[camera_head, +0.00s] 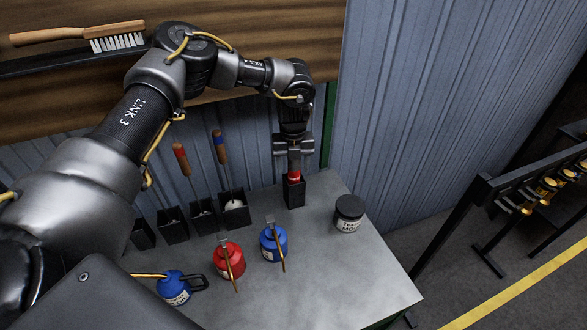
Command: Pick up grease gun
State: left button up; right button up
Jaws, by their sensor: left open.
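My left gripper (294,152) points down at the back right of the grey workbench (330,265). A red can (228,261) and two blue cans (273,243) (174,288) with thin spouts stand nearer the front. My right gripper is not in view.
Several black holders (203,216) stand left of the gripper, two with wooden-handled tools (182,160) (220,147). A dark lidded jar (348,213) stands at the right edge. A wire brush (115,41) lies on the upper shelf. Corrugated wall stands behind.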

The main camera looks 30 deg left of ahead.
pick_arm(q)
jog(key=shift+d, duration=0.15)
jog(key=shift+c, duration=1.2)
jog(key=shift+w, duration=0.1)
jog(key=c, duration=0.5)
jog(key=shift+c, duration=1.6)
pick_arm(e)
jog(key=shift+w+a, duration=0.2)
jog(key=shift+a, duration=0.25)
pick_arm(q)
jog(key=shift+r, duration=0.1)
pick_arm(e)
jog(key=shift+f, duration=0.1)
